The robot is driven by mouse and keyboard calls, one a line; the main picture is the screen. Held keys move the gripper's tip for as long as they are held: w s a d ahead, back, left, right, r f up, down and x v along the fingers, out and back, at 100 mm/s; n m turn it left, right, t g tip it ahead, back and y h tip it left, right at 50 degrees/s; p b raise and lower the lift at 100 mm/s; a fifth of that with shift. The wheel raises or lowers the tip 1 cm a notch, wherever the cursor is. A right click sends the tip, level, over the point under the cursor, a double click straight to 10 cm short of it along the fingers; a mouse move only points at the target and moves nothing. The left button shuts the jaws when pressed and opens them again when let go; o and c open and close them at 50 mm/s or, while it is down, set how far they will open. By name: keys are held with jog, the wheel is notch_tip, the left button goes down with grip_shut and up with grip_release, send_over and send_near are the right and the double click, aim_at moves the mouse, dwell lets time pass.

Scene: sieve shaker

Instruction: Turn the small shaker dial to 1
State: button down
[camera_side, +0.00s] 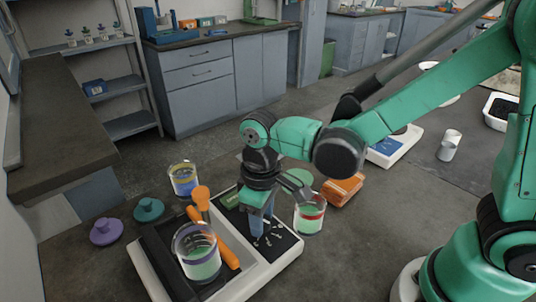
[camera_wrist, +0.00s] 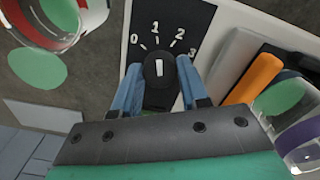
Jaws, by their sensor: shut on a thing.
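The small shaker (camera_side: 262,278) is a white box with a black dial panel, seen in the side view. The wrist view shows the panel (camera_wrist: 200,14) with white numbers 0, 1, 2 and 3 in an arc. The black dial (camera_wrist: 159,72) has a white mark that points up, roughly at the 1. My gripper (camera_wrist: 160,88) has one blue finger on each side of the dial and is shut on it. In the side view my gripper (camera_side: 259,225) reaches down onto the panel, and its fingers hide the dial.
A beaker with green contents (camera_side: 199,264) stands on the shaker beside orange bars (camera_side: 228,252). A red-banded beaker (camera_side: 310,214) stands close right of my gripper. A yellow-banded beaker (camera_side: 184,180) and teal (camera_side: 149,209) and purple (camera_side: 105,232) lids lie to the left.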

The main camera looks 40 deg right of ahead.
jog(key=shift+n, duration=0.4)
jog(key=shift+c, duration=2.3)
grip_release()
jog(key=shift+r, duration=2.8)
